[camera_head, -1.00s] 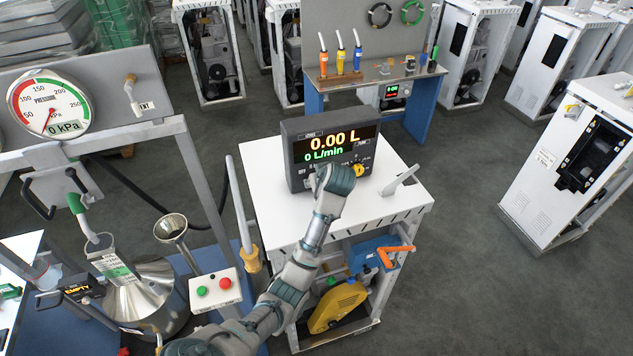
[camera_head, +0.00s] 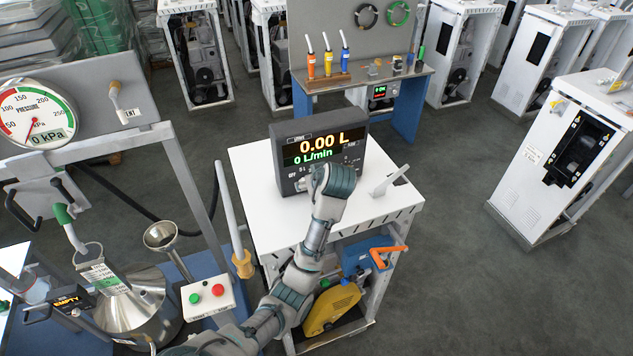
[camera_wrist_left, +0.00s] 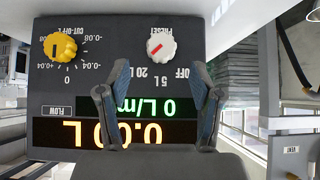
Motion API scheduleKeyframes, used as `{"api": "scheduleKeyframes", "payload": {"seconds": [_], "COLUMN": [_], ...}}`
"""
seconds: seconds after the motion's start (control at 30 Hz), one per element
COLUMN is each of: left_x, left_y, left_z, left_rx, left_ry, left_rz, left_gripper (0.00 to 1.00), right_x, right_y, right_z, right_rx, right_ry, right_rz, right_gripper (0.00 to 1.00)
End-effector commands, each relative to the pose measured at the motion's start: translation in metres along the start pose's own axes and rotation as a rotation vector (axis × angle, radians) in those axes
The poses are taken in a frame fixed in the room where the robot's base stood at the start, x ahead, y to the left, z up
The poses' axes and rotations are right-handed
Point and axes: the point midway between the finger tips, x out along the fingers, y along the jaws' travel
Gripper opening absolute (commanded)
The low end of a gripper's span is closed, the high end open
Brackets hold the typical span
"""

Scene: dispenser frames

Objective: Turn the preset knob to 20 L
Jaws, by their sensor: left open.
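The dispenser's display unit (camera_head: 318,150) stands on a white cabinet top and reads 0.00 L and 0 L/min. In the left wrist view, which is upside down, the white preset knob (camera_wrist_left: 161,46) has a slanted red mark, with OFF, 5 L and 20 L labels around it. Which end of the mark points is hard to tell. My left gripper (camera_wrist_left: 160,68) is open; its fingers are spread in front of the panel and the knob shows beyond the gap between their tips, not between the pads. In the head view my left gripper (camera_head: 330,181) hides the knobs.
A yellow cut-off knob (camera_wrist_left: 61,46) sits beside the preset knob. A grey angled bracket (camera_head: 390,178) stands on the cabinet top (camera_head: 345,215) to the right. A button box (camera_head: 208,297), a funnel (camera_head: 160,236) and a pressure gauge (camera_head: 37,114) are to the left.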

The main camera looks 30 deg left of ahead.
Motion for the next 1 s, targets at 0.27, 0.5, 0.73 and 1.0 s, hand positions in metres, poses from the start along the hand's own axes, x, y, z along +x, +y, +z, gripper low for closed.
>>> {"api": "scheduleKeyframes", "payload": {"seconds": [0.27, 0.5, 0.73, 1.0], "left_x": [-0.045, -0.058, -0.057, -0.058], "left_y": [0.002, 0.001, 0.0, 0.001], "left_z": [0.0, -0.001, -0.001, 0.0], "left_rx": [-0.001, 0.001, 0.001, 0.001], "left_ry": [0.0, 0.0, 0.0, 0.001], "left_rz": [0.004, -0.002, -0.002, -0.001], "left_gripper": [0.65, 0.65, 0.65, 0.65], "right_x": [0.0, 0.0, 0.0, 0.0], "right_y": [-0.001, -0.001, -0.001, -0.002], "right_z": [0.0, -0.001, -0.001, -0.001], "right_rx": [0.0, 0.0, 0.001, 0.001], "right_ry": [0.0, 0.0, -0.001, 0.0], "right_rz": [-0.001, -0.001, -0.001, -0.002], "right_gripper": [0.41, 0.41, 0.41, 0.41]}}
